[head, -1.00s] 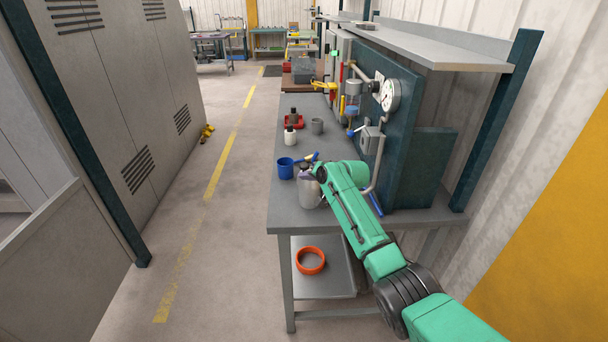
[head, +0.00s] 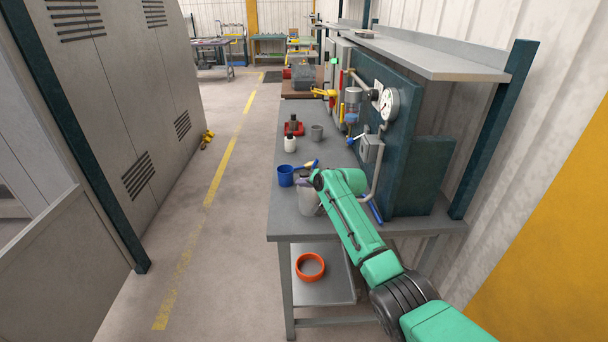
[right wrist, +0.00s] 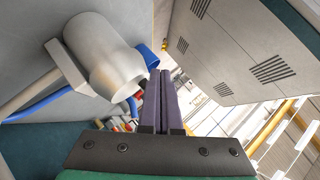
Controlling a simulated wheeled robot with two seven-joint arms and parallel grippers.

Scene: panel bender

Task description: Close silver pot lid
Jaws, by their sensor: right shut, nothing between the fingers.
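The silver pot (head: 309,202) stands upright near the front edge of the grey workbench, partly hidden behind my right arm. It also shows large in the right wrist view (right wrist: 108,60), with a handle on its left side. I cannot make out clearly whether its lid is open or shut. My right gripper (head: 302,183) is at the pot's top in the head view. In the right wrist view its purple fingers (right wrist: 160,73) are together and empty, just beside the pot's rim end. I cannot tell whether they touch it. My left gripper is not in view.
A blue mug (head: 286,177) stands just left of the pot. A white bottle (head: 290,145), a grey cup (head: 316,132) and a red item (head: 294,128) stand farther back. A dark upright panel (head: 400,165) bounds the bench's right side.

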